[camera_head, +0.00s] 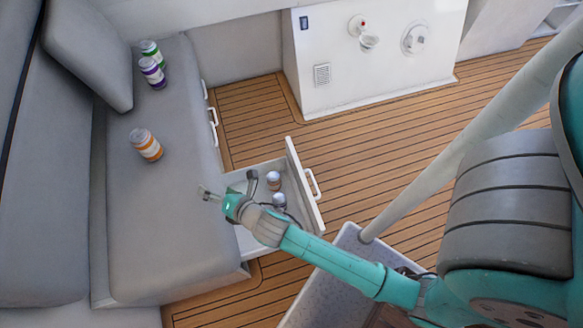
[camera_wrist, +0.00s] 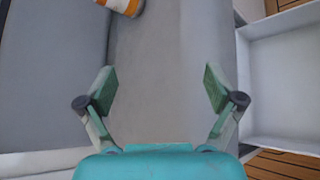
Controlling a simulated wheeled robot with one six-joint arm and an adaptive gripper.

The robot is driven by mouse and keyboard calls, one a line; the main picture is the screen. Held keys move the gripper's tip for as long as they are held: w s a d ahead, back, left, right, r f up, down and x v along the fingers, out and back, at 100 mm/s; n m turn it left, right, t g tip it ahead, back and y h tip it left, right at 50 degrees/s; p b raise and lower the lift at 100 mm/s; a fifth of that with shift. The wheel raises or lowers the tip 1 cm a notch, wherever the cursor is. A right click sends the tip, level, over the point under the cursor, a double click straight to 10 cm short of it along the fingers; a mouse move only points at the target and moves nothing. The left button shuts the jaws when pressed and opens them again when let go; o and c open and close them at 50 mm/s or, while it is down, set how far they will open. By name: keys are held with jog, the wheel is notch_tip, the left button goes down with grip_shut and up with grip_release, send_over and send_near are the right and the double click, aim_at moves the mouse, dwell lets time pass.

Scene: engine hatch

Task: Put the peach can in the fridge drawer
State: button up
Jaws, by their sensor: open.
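My gripper (camera_head: 228,188) is open and empty, near the seat's edge beside the drawer, apart from the orange can. In the wrist view its spread fingers (camera_wrist: 159,90) have only grey seat between them.
A green can (camera_head: 152,52) and a purple can (camera_head: 152,73) are at the seat's far end near a grey cushion (camera_head: 88,50). A white cabinet (camera_head: 370,50) stands beyond the wooden floor (camera_head: 260,120). The seat around the orange can is clear.

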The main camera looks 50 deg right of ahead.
jog(key=s+d+r+m, duration=0.1)
jog(key=s+r+m, duration=0.2)
jog(key=s+m, duration=0.3)
jog(key=s+d+r+m, duration=0.1)
jog(key=s+m, duration=0.5)
jog(key=s, duration=0.6)
jog(key=s+d+r+m, duration=0.1)
jog(key=s+r+m, duration=0.3)
jog(key=s, duration=0.6)
jog(key=shift+r+m+t+y, duration=0.3)
jog(key=shift+m+t+y, duration=0.1)
jog(key=shift+m, duration=0.8)
jog(key=shift+o, duration=0.2)
jog(key=s+r+m, duration=0.4)
jog(key=r+m, duration=0.1)
jog(key=shift+s+d+r+m+h, duration=0.3)
jog(key=shift+s+d+m, duration=0.05)
jog(key=shift+s+m, duration=0.05)
jog(key=shift+o, duration=0.3)
jog(key=shift+s+r, duration=0.15)
jog(key=shift+r, duration=0.1)
